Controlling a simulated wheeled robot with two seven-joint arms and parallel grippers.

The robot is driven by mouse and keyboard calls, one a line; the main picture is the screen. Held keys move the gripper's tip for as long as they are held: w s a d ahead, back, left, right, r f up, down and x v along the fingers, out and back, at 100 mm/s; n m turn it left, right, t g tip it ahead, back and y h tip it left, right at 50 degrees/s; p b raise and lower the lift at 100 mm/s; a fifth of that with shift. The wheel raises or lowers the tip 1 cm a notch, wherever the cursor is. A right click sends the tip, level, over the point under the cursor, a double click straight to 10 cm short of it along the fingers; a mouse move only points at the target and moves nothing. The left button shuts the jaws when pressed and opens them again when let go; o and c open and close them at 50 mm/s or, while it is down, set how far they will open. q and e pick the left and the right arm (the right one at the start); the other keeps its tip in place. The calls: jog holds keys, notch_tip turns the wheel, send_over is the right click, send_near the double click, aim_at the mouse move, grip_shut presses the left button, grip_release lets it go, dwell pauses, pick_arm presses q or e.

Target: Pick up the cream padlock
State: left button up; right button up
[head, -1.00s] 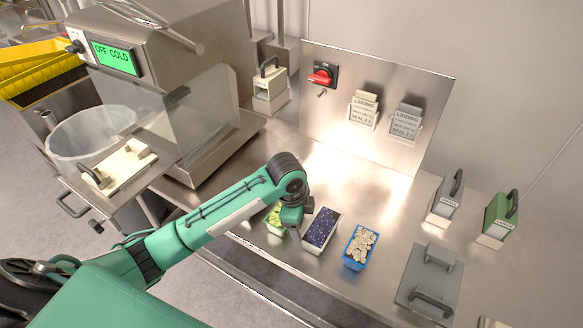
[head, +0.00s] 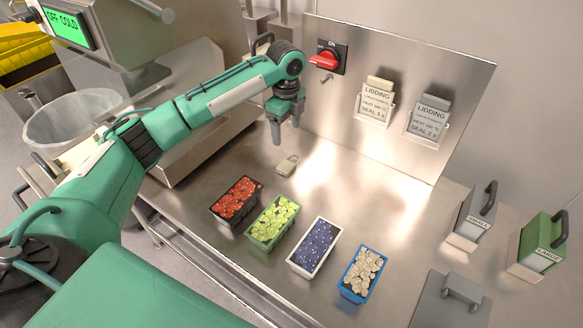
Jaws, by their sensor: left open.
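The cream padlock (head: 287,165) lies flat on the steel bench, behind the filled punnets. My left gripper (head: 286,136) hangs pointing down just above and behind the padlock, with its fingers apart and nothing between them. A gap shows between the fingertips and the padlock. My right gripper is not in view.
Several filled punnets stand in a row in front: black with red fruit (head: 236,201), green (head: 272,222), white with dark berries (head: 314,248) and blue (head: 362,274). A back panel holds a red switch (head: 325,60) and lidding cards (head: 375,103). Handled blocks (head: 472,217) stand at right.

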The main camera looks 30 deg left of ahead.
pick_arm(q)
jog(key=f, duration=0.1)
send_over(286, 165)
jog(key=f, duration=0.7)
jog(key=shift+s+d+f, duration=0.15)
jog(key=shift+d+f, duration=0.1)
jog(key=shift+d, duration=0.05)
jog(key=shift+a+f+p, duration=0.15)
jog(key=shift+f+p, duration=0.05)
jog(key=shift+f, duration=1.15)
jog(key=shift+a+f+p, duration=0.15)
jog(key=shift+f+p, duration=0.05)
jog(key=shift+f, duration=1.1)
jog(key=c, duration=1.1)
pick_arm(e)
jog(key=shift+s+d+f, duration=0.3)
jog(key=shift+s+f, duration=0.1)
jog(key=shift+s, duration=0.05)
pick_arm(q)
jog(key=shift+r, duration=0.1)
notch_tip(286, 165, up, 20)
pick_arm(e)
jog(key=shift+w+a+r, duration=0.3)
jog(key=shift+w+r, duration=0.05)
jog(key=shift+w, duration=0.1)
